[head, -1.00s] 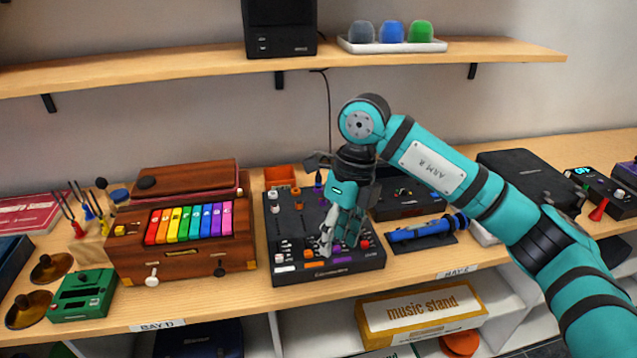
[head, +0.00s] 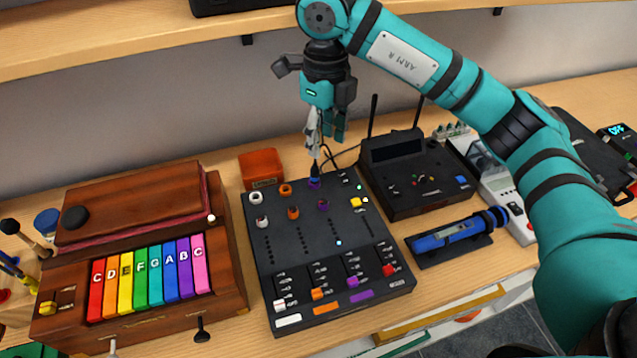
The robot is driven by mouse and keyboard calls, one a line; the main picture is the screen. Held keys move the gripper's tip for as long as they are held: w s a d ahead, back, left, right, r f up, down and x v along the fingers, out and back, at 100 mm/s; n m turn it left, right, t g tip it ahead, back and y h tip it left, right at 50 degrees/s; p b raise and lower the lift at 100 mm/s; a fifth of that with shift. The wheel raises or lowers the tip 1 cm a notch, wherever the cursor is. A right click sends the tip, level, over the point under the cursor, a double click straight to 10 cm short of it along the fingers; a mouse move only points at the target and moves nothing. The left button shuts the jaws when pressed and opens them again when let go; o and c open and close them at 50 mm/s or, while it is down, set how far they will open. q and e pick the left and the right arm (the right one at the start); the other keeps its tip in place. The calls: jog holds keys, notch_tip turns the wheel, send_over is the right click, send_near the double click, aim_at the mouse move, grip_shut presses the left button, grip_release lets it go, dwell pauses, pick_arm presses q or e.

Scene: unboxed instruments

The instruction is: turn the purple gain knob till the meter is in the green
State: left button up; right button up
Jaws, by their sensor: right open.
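The black mixer (head: 285,240) sits on the table, with white, orange and purple controls in columns. Two purple knobs show: one at the far edge (head: 314,184) and a nearer one (head: 323,205); I cannot read which is gain. A dark blue tapered piece stands by the far one and partly covers it. Small dark dots run down the panel, with one pale lit dot (head: 339,242); I cannot make out a clear meter reading. My right gripper (head: 325,145) is open, pointing down above the far purple knob; contact is unclear. My left gripper is not in view.
A wooden box with rainbow keys (head: 150,275) stands left of the mixer. An orange box (head: 261,167) is behind it. A black receiver with antennas (head: 420,180) and a blue cylinder on a stand (head: 450,235) are at right. A shelf (head: 150,30) hangs above.

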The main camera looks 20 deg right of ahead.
aim_at(324, 202)
jog(key=f+p, duration=0.1)
jog(key=f, duration=0.4)
jog(key=f+p, duration=0.2)
jog(key=f, duration=0.3)
jog(key=f+p, duration=0.1)
jog(key=f, duration=0.4)
jog(key=shift+s+f, duration=0.2)
jog(key=shift+s, duration=0.05)
jog(key=shift+f, duration=0.4)
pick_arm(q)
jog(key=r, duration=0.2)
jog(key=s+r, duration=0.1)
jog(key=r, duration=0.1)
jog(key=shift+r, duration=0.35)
pick_arm(e)
jog(key=shift+f, duration=0.4)
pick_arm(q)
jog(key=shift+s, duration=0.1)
pick_arm(e)
jog(key=shift+c, duration=0.4)
grip_shut()
